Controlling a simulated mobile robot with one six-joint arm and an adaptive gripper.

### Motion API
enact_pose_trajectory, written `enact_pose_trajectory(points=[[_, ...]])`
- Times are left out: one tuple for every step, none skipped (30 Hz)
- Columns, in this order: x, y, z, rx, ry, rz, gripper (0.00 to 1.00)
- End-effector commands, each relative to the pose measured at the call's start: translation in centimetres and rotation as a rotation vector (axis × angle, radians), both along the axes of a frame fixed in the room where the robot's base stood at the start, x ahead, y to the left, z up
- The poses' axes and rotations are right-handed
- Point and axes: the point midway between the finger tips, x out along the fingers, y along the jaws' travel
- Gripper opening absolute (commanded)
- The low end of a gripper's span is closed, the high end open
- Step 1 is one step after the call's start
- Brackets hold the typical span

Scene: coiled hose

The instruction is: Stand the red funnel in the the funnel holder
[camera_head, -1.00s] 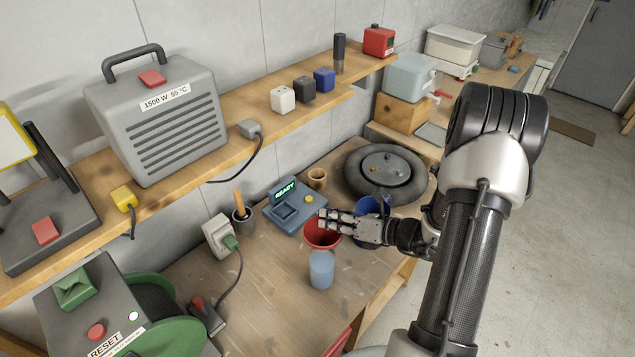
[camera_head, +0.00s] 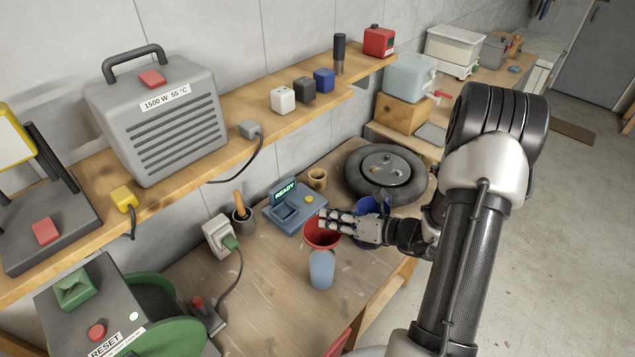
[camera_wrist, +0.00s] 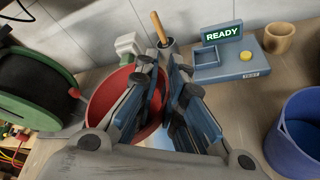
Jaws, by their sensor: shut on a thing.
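The red funnel (camera_head: 321,238) is a wide red cone at my gripper (camera_head: 335,222), over the workbench. In the wrist view the red funnel (camera_wrist: 104,97) opens toward the camera, and my gripper (camera_wrist: 166,62) is shut on its right side wall. Its spout is hidden. No part is labelled as the funnel holder. A small tan wooden cup or ring (camera_head: 317,179) stands behind the gripper, apart from the funnel; it also shows at the upper right of the wrist view (camera_wrist: 279,39). I cannot tell whether this is the holder.
A pale blue cup (camera_head: 321,271) stands just in front of the funnel. A blue bucket (camera_wrist: 292,148) is right of the gripper. A blue-grey device (camera_head: 290,209) reading READY and a dark pot with a wooden handle (camera_head: 242,222) stand behind.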

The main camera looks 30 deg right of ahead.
Motion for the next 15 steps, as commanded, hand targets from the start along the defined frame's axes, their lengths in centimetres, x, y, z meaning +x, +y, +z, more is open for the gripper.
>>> enact_pose_trajectory(points=[[0.0,0.0,0.3,0.000,0.000,0.000,0.00],[0.0,0.0,0.4,-0.001,-0.001,0.000,0.00],[0.0,0.0,0.6,-0.001,-0.001,0.000,0.00],[0.0,0.0,0.7,-0.001,-0.001,0.000,0.00],[0.0,0.0,0.8,-0.001,-0.001,0.000,0.00],[0.0,0.0,1.0,-0.001,-0.001,0.000,0.00],[0.0,0.0,1.1,-0.001,-0.001,0.000,0.00],[0.0,0.0,1.2,-0.001,-0.001,0.000,0.00],[0.0,0.0,1.4,-0.001,-0.001,0.000,0.00],[0.0,0.0,1.5,-0.001,-0.001,0.000,0.00],[0.0,0.0,1.6,-0.001,-0.001,0.000,0.00],[0.0,0.0,1.8,-0.001,-0.001,0.000,0.00],[0.0,0.0,1.9,-0.001,-0.001,0.000,0.00],[0.0,0.0,2.0,-0.001,-0.001,0.000,0.00],[0.0,0.0,2.2,-0.001,-0.001,0.000,0.00]])
